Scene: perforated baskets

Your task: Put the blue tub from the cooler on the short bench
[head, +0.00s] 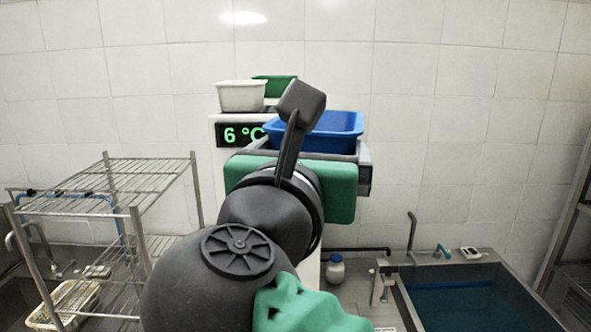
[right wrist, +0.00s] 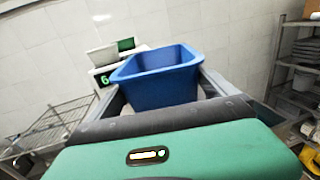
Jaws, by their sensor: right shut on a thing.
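The blue tub (head: 335,124) is in front of my right gripper (head: 318,148) in the head view, partly hidden by my arm. In the right wrist view the blue tub (right wrist: 160,82) sits between the two fingers of my right gripper (right wrist: 158,92), which are shut on it. The cooler (head: 228,160), a white cabinet with a green "6 °C" display, stands behind the gripper. The tub looks held upright near the cooler's top; I cannot tell whether it touches it. No short bench can be made out for certain. My left gripper is not in view.
A white tub (head: 241,96) and a green tub (head: 275,87) stand on top of the cooler. A wire rack (head: 110,184) is at the left, with a yellowish basket (head: 62,304) low down. A sink with dark water (head: 468,300) is at the right, and shelving (head: 572,235) at the right edge.

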